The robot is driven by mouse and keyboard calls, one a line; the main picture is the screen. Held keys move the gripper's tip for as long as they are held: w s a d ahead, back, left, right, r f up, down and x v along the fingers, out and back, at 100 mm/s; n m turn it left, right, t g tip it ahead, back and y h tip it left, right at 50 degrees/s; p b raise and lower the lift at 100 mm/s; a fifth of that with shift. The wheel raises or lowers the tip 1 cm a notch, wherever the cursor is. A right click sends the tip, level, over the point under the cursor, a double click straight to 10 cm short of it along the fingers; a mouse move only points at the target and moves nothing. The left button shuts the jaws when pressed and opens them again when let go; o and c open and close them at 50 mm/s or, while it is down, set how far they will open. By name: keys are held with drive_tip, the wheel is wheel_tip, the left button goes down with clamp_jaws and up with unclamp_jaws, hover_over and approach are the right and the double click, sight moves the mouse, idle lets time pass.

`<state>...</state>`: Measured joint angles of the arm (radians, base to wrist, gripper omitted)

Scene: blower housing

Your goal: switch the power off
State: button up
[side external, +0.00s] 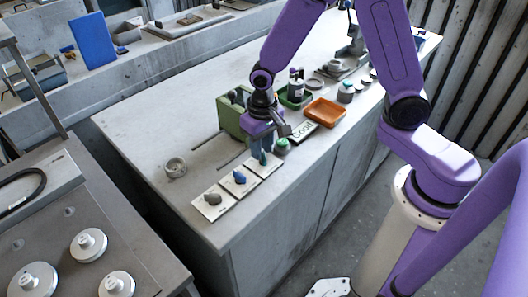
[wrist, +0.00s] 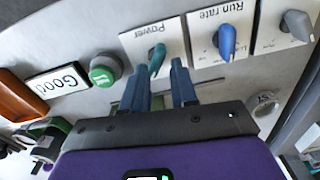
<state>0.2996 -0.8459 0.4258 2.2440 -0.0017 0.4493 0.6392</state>
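The power knob (wrist: 157,60) is teal and stands on a white plate marked "Power" (wrist: 135,42); it also shows in the side view (side external: 264,158). My gripper (wrist: 161,68) points down at this plate, its two blue fingers apart. In the wrist view the knob's near end shows between the fingertips, with a gap visible on each side. In the side view my gripper (side external: 262,146) is right above the knob. I cannot tell whether the fingertips reach down around it. The knob's pointer is tilted slightly from the plate's upright direction.
A blue "Run rate" knob (wrist: 227,40) and a grey knob (wrist: 297,24) stand on neighbouring plates. On the other side are a green button (wrist: 103,70), a "Good" sign (wrist: 58,82) and an orange tray (side external: 326,112).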

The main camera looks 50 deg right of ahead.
drive_tip(key=m, duration=0.3)
drive_tip(key=f+m, duration=0.1)
drive_tip(key=m, duration=0.1)
drive_tip(key=shift+s+d+f, duration=0.1)
drive_tip(key=shift+s+d, duration=0.15)
drive_tip(key=shift+s, duration=0.05)
drive_tip(key=shift+w+m, duration=0.1)
drive_tip(key=shift+m, duration=0.4)
drive_tip(key=shift+f, duration=0.65)
drive_tip(key=shift+a, duration=0.1)
clamp_jaws()
drive_tip(key=n, duration=0.4)
drive_tip(key=shift+n, duration=0.4)
drive_tip(key=shift+r, duration=0.1)
